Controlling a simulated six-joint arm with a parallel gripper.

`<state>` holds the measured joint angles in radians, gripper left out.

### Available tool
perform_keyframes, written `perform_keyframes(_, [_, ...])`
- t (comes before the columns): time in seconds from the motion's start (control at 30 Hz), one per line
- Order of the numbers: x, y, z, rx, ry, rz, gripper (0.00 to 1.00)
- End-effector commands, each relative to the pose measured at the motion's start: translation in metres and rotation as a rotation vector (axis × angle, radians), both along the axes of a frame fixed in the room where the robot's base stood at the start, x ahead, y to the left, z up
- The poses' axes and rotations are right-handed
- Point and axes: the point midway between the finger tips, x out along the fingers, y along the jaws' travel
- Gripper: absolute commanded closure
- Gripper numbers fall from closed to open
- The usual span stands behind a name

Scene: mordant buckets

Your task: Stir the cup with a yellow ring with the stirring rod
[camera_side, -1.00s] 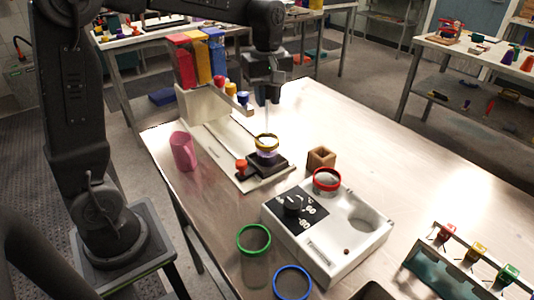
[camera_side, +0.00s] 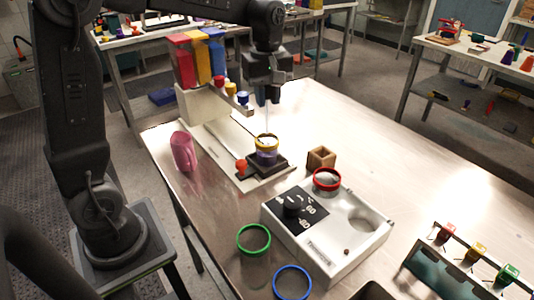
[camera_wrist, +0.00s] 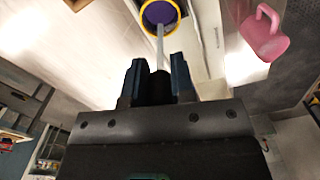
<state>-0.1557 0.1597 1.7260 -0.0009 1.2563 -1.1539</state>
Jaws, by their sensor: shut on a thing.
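The cup with a yellow ring (camera_side: 267,154) stands upright on a small black plate and holds purple contents. It also shows at the top of the wrist view (camera_wrist: 160,14). My gripper (camera_side: 267,97) is above the cup, shut on the thin, pale stirring rod (camera_side: 267,120). In the wrist view, the rod (camera_wrist: 160,45) runs from between my gripper's fingers (camera_wrist: 158,82) to the cup's mouth. Its lower end appears to be inside the ring; the tip's depth is hidden.
A wooden block (camera_side: 321,158), red-ringed cup (camera_side: 327,180) and white hotplate box (camera_side: 315,245) are to the right. Green-ringed (camera_side: 253,239) and blue-ringed (camera_side: 293,282) cups are in front. Dispensers (camera_side: 195,65) stand behind.

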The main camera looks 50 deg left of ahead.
Motion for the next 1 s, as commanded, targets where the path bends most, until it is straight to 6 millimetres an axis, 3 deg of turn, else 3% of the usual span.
perform_keyframes(0.47, [0.000, 0.000, 0.001, 0.000, 0.000, 0.000, 1.00])
perform_keyframes(1.0, [0.000, 0.000, 0.031, 0.000, -0.001, 0.000, 1.00])
